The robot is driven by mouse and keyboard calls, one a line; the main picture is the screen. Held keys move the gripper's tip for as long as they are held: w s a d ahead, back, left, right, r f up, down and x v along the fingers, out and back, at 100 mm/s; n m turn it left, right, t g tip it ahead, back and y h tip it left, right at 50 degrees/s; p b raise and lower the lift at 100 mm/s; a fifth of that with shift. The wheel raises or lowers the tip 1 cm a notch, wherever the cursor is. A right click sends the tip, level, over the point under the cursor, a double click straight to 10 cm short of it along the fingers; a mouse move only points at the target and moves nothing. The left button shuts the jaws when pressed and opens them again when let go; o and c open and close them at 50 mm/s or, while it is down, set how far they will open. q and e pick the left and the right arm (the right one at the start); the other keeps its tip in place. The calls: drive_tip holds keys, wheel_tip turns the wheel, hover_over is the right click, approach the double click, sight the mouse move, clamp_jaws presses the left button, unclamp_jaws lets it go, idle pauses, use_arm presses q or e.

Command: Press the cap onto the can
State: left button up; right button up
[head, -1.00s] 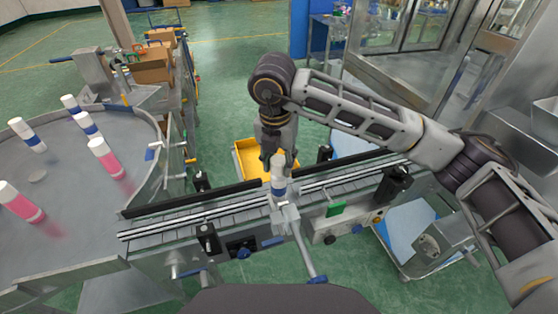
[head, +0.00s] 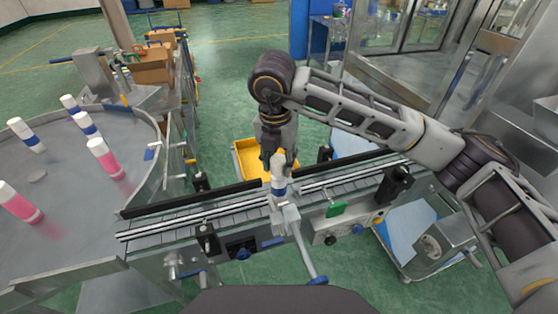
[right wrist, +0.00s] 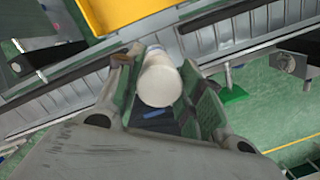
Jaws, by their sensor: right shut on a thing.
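A white can (head: 278,187) with a blue band stands upright on the conveyor, by a grey clamp-like fixture (head: 286,217). A white cap (head: 279,159) is at its top, in line with it. I cannot tell whether the cap is fully seated. My right gripper (head: 273,154) points down from above, with its fingers at the cap. In the right wrist view the cap's pale round end (right wrist: 160,84) lies between the two green-padded fingers (right wrist: 164,95). The fingers hide part of its sides. My left gripper is not in view.
The conveyor (head: 222,209) runs across the middle, with rails and black sensor posts. A round table (head: 60,235) at left bears several white, blue-banded and pink cans. A yellow bin (head: 240,160) is behind the conveyor. A long-handled lever (head: 313,265) sticks out in front.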

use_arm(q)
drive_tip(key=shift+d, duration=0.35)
use_arm(e)
drive_tip(key=o, duration=0.7)
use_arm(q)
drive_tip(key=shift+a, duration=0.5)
use_arm(e)
drive_tip(key=shift+o, duration=0.2)
drive_tip(key=o, duration=0.6)
drive_tip(key=shift+c, duration=0.2)
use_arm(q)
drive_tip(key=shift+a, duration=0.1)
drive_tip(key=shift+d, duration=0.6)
